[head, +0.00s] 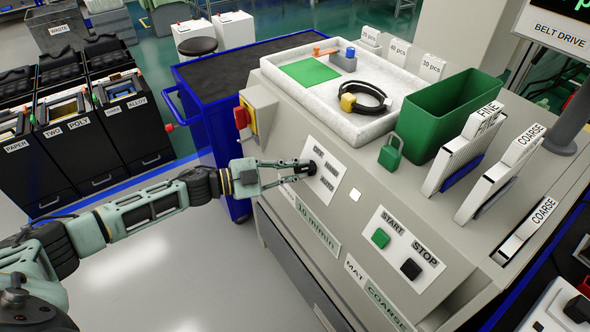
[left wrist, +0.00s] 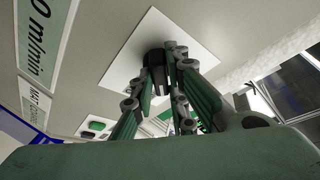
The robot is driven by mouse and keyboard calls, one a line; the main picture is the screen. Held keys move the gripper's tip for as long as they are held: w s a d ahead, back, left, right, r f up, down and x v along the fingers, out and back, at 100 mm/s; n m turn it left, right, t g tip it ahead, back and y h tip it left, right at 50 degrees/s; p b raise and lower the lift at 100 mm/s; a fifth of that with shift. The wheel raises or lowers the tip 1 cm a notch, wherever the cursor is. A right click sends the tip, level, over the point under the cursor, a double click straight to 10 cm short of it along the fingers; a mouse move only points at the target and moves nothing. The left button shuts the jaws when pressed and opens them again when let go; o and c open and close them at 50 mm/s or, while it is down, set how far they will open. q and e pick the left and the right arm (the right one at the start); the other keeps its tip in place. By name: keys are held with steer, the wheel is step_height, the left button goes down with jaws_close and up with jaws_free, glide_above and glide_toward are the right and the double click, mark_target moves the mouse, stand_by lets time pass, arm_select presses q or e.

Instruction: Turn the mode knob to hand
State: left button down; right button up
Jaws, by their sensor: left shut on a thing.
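The mode knob (head: 311,168) is a small black knob on a white plate (head: 325,190) on the sloped front of the grey machine. Small position labels, too small to read surely, stand beside it on the plate. My left gripper (head: 301,170) comes in from the left and is shut on the knob. In the left wrist view the dark knob (left wrist: 154,64) shows between the fingers (left wrist: 168,70), against the white plate (left wrist: 125,75). The fingers hide part of the knob, and I cannot tell which position it points to. My right gripper is not in view.
Below right of the plate are a green START button (head: 380,238) and a black STOP button (head: 411,268). A green padlock (head: 390,155), a green bin (head: 445,110) and a white tray (head: 292,95) stand on top. A red switch (head: 241,117) is on the machine's left side.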

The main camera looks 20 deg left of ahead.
arm_select(q)
steer(key=c, duration=1.7)
jaws_free()
steer(key=v, duration=1.2)
